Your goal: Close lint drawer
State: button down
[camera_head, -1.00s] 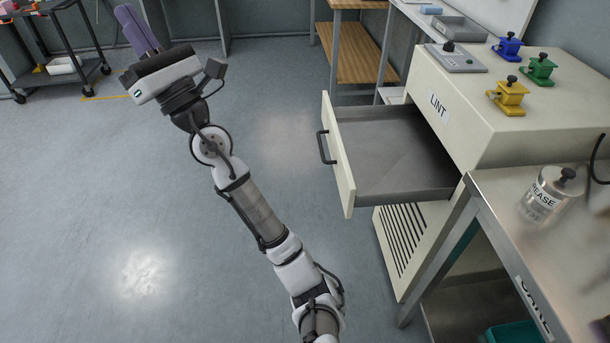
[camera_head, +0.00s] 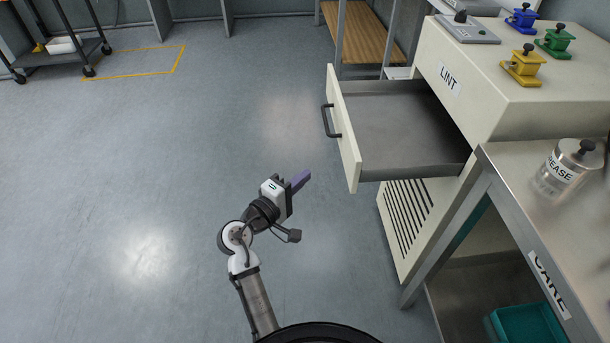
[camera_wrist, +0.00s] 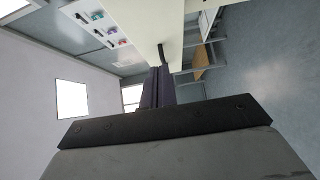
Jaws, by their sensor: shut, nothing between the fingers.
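The lint drawer (camera_head: 398,128) stands pulled out of the cream cabinet labelled LINT (camera_head: 449,78). It looks empty, with a grey metal inside. Its cream front carries a dark bar handle (camera_head: 328,120) facing left. My gripper (camera_head: 302,180) is shut and empty, to the left of and below the drawer front, apart from it. Its purple fingers point right, toward the cabinet side. In the wrist view my gripper (camera_wrist: 158,75) points at the drawer front, and the dark handle (camera_wrist: 162,54) shows just beyond the fingertips.
A metal table (camera_head: 540,225) with a grease jar (camera_head: 567,170) stands at the right. Yellow (camera_head: 524,66), green (camera_head: 555,40) and blue (camera_head: 522,18) clamps sit on the cabinet top. A wooden shelf (camera_head: 362,45) stands behind.

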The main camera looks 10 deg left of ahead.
aim_at(346, 153)
jog(key=shift+w+d+p, duration=0.55)
jog(key=shift+w+d, duration=1.2)
jog(key=shift+d, duration=0.25)
jog(key=shift+w+d+p, duration=0.5)
jog(key=shift+w+d, duration=1.2)
jog(key=shift+d, duration=0.25)
jog(key=w+d+p, duration=0.2)
jog(key=d, duration=0.7)
jog(key=w+d+p, duration=0.2)
jog(key=d+p, duration=0.1)
jog(key=d, duration=0.6)
jog(key=w+d+p, duration=0.1)
jog(key=d+p, duration=0.1)
jog(key=d, duration=0.7)
jog(key=shift+w+d+r, duration=0.1)
jog(key=shift+w+d, duration=0.15)
jog(key=shift+w, duration=0.15)
jog(key=shift+d, duration=0.15)
